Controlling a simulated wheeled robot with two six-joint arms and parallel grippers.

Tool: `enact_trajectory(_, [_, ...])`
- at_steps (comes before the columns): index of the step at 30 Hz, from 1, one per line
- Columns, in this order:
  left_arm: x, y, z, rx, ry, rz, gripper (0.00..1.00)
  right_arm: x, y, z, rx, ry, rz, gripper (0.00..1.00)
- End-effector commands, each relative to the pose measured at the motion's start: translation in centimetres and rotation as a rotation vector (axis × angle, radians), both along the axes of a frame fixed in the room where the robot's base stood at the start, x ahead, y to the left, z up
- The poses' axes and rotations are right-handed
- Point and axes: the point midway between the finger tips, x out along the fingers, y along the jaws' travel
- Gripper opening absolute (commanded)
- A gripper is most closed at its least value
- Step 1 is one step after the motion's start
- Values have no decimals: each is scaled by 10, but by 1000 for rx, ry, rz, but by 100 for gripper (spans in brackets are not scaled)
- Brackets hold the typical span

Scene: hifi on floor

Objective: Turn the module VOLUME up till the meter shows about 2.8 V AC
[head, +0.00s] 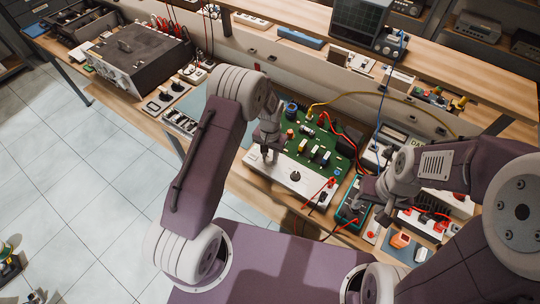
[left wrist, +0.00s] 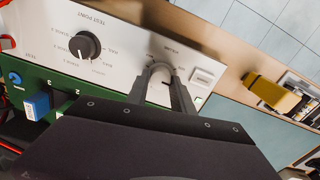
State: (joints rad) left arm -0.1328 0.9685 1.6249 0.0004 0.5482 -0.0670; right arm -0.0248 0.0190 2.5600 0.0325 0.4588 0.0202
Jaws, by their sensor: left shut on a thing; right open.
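The module has a green circuit board (head: 318,142) and a pale front panel (head: 288,178). In the left wrist view, my left gripper (left wrist: 162,84) is shut on a small knob at the panel's end, beside a small label; the fingers hide much of the knob. In the head view, my left gripper (head: 269,155) is over the panel's left end. The black TEST POINT knob (left wrist: 85,46) is apart from it. A teal-edged handheld meter (head: 346,213) lies right of the module; its reading is not legible. My right gripper (head: 367,194) is open by the meter, apparently empty.
Red leads (head: 328,187) run between module and meter. A yellow cable (head: 350,95) arcs behind. A large grey instrument (head: 135,52) stands at the left, and an oscilloscope (head: 360,20) is on the shelf. In the left wrist view, a yellow object (left wrist: 272,92) lies past the panel.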

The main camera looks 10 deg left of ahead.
Motion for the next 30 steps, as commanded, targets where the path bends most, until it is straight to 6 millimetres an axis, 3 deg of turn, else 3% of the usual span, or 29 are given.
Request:
enact_trajectory(18, [0, 0, 1, -1, 1, -571, 0, 0, 0, -4, 0, 0, 0, 46])
enact_trajectory(30, [0, 0, 1, 0, -1, -827, 0, 0, 0, -5, 0, 0, 0, 46])
